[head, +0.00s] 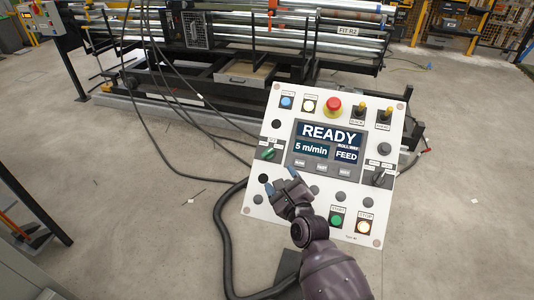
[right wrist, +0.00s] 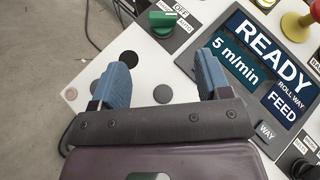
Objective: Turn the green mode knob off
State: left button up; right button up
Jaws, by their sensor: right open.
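The green mode knob (head: 268,154) is on the left side of the white control panel (head: 255,205), left of the display. In the right wrist view the green knob (right wrist: 163,20) lies beyond the fingertips, with a label reading OFF beside it. I cannot tell for sure which mark it points to. My right gripper (head: 281,180) is open and empty, just below the knob in the head view. Its two blue fingers also show in the right wrist view (right wrist: 162,80), spread apart and clear of the knob. My left gripper is out of view.
The display (head: 325,145) reads READY, 5 m/min and FEED. A red emergency button (head: 333,104), a black selector knob (head: 378,177), a green start button (head: 337,220) and a lit stop button (head: 363,227) share the panel. Dark cables (head: 225,225) run left of it.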

aim_at(269, 154)
jog(key=w+a+b, duration=0.1)
jog(key=w, duration=0.1)
jog(key=w+m+b, duration=0.1)
jog(key=w+b, duration=0.1)
jog(key=w, duration=0.1)
jog(key=w+a+m+b, duration=0.1)
jog(key=w, duration=0.2)
jog(key=shift+a+f, duration=0.2)
jog(key=shift+a, duration=0.1)
jog(key=shift+w+a+r+b, duration=0.1)
jog(key=shift+w+a+b, duration=0.1)
jog(key=shift+w+b, duration=0.4)
jog(key=shift+w+a+r, duration=0.1)
jog(key=shift+w, duration=0.25)
jog(key=shift+r, duration=0.1)
jog(key=c, duration=0.9)
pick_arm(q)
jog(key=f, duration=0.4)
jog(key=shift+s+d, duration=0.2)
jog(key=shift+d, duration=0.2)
